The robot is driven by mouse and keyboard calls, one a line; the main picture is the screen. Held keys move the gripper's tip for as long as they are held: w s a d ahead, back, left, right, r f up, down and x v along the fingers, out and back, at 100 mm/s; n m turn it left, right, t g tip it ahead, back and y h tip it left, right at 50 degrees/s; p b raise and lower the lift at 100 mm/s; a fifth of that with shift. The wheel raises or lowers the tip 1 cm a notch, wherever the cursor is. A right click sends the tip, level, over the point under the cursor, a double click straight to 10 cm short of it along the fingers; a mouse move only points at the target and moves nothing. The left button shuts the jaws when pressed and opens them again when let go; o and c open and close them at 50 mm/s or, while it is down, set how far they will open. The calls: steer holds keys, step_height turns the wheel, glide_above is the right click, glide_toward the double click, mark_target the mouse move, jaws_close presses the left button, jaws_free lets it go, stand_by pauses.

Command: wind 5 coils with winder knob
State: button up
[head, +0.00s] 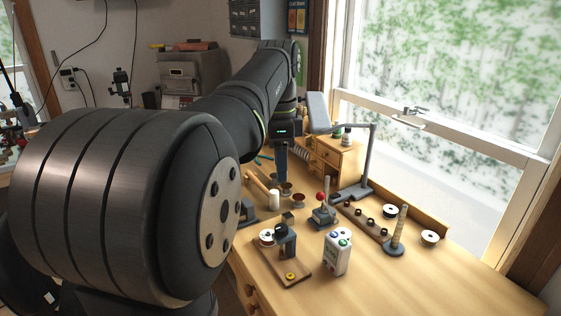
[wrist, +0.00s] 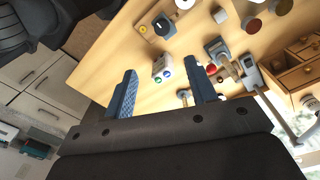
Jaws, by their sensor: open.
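The winder stands on a wooden board (head: 275,262) near the front of the bench, with a dark upright block (head: 287,244) and a white spool (head: 267,238). A small yellow knob (head: 290,276) sits at the board's near end; it also shows in the wrist view (wrist: 143,29). A white box with coloured buttons (head: 336,255) stands just right of the winder. My gripper (head: 282,172) hangs above the bench, behind the winder. In the wrist view my gripper (wrist: 161,76) has its two blue fingers wide apart, with nothing held. The box (wrist: 161,65) shows beyond the fingertips, apart from them.
A red-topped lever (head: 321,207) stands behind the box. A tapered rod on a round base (head: 398,236) stands at the right, beside a rail of small dark rings (head: 365,222). A lamp (head: 364,165) and small drawers (head: 337,155) stand behind. The right front bench is clear.

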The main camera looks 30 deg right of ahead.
steer(key=n+g+h, duration=0.2)
steer(key=n+g, duration=0.3)
steer(key=n, duration=0.3)
glide_toward(289, 233)
steer(key=s+a+r, duration=0.3)
steer(key=a, duration=0.1)
step_height(289, 233, down, 5)
steer(key=a+n+g+h, duration=0.3)
steer(key=n, duration=0.6)
steer(key=w+a+f+n+t+h, duration=0.15)
steer(key=a+n+h, duration=0.35)
steer(key=n, duration=0.5)
steer(key=w+a+f+n+t+h, duration=0.1)
steer(key=w+a+f+n+h, duration=0.15)
steer(key=n+h, duration=0.65)
steer(key=shift+n+y, duration=0.9)
steer(key=x, duration=1.7)
steer(key=shift+f, duration=0.4)
steer(key=c, duration=1)
